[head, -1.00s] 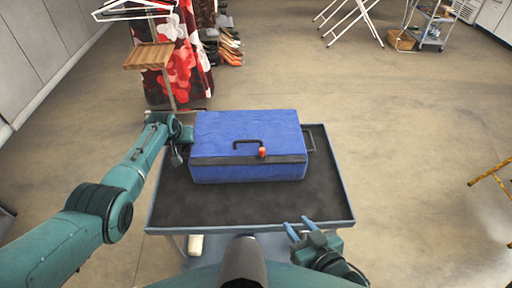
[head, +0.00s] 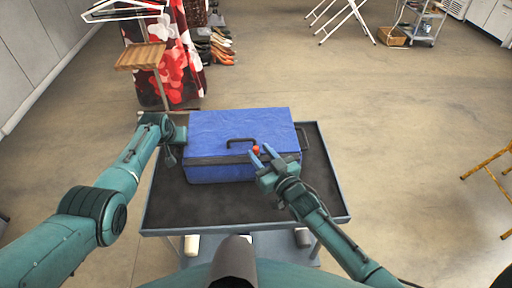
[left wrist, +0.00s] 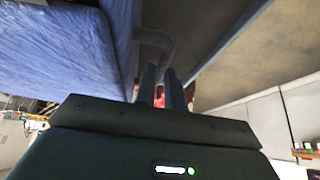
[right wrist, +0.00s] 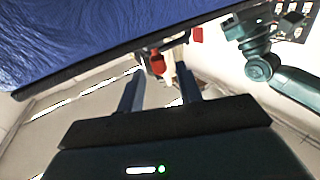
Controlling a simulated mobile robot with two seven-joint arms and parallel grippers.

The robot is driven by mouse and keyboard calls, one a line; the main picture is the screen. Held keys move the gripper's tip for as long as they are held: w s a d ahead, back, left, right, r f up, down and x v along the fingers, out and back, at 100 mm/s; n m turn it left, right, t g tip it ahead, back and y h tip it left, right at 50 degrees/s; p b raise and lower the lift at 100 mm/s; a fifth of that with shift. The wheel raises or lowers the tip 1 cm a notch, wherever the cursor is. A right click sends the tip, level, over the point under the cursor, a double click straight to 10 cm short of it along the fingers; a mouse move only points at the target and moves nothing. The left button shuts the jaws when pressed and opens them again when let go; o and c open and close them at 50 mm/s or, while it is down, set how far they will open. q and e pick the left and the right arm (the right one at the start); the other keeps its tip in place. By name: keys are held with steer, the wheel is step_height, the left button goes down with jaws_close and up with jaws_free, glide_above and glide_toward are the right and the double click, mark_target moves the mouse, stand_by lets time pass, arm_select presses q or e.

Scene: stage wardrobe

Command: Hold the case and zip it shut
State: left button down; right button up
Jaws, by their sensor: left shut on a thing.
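The blue case (head: 235,127) lies on the dark-topped trolley, with a dark handle (head: 241,141) and a dark zip band along its front. A small red zip pull (head: 256,150) sits on the band, right of the case's middle. My left gripper (head: 180,135) is shut at the case's left end; in the left wrist view its fingers (left wrist: 161,85) meet a grey end handle (left wrist: 155,42). My right gripper (head: 261,155) is open at the case's front. In the right wrist view the pull (right wrist: 157,62) shows between its spread fingertips, not gripped.
The trolley top (head: 215,210) is bare in front of the case. A wooden stand (head: 140,56) and a red floral garment (head: 178,70) stand behind to the left. A yellow frame (head: 490,165) is at the far right. The floor around is mostly clear.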

mark_target(258, 150)
steer(key=shift+x, duration=1.6)
jaws_close()
steer(key=shift+d, duration=0.1)
